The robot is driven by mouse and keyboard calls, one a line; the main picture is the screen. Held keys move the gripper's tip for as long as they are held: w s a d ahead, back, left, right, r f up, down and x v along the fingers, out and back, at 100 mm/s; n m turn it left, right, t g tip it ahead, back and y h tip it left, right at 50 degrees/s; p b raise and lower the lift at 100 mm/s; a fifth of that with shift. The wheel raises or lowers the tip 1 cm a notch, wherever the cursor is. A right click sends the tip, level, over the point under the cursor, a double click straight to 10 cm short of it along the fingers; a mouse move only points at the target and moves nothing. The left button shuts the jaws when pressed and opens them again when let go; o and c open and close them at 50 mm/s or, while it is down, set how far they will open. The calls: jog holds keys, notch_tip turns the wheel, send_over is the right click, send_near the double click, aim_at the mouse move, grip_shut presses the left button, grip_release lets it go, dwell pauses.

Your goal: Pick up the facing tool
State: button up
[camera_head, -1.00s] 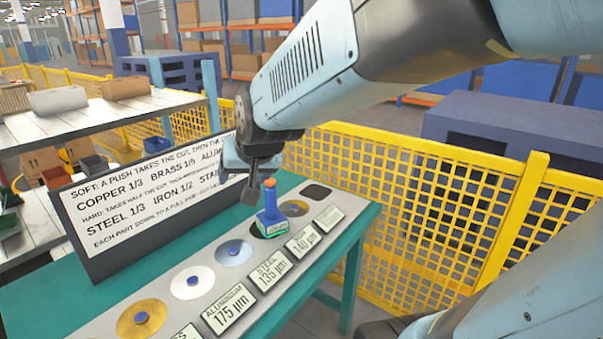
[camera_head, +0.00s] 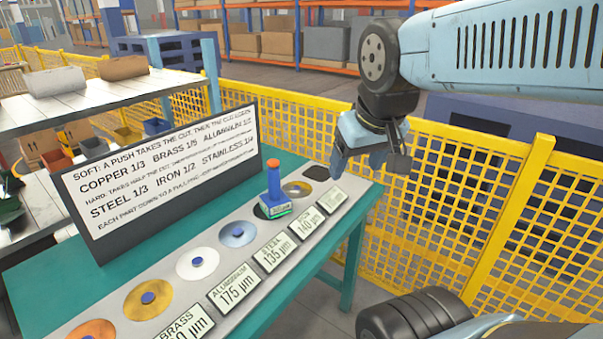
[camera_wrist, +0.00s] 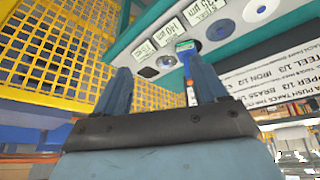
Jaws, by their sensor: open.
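The facing tool (camera_head: 274,187) stands upright on the grey strip of the teal bench, with a blue shaft, an orange top and a small labelled green-and-white foot. My gripper (camera_head: 369,162) is open and empty, to the right of the tool and apart from it, near the bench's right end. In the wrist view the tool (camera_wrist: 188,72) shows beyond the open gripper (camera_wrist: 164,72), nearer the right finger, with its orange end towards me. The spot beneath its foot is mostly hidden.
A row of coloured discs, such as the blue-grey disc (camera_head: 238,234), lies along the strip beside value plates (camera_head: 234,288). A text board (camera_head: 165,185) stands behind. A yellow mesh fence (camera_head: 450,190) runs behind and to the right.

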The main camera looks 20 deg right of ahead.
jog(key=w+d+f+n+g+h, duration=0.4)
jog(key=d+f+n+h, duration=0.1)
jog(key=f, duration=0.2)
jog(key=n+t+h, duration=0.4)
jog(key=n+t, duration=1)
jog(key=n, duration=1)
send_near(273, 178)
jog(key=x, duration=0.8)
jog(key=shift+w+d, duration=0.2)
jog(key=shift+w, duration=0.15)
jog(key=x, duration=0.5)
jog(key=shift+a, duration=0.25)
grip_shut()
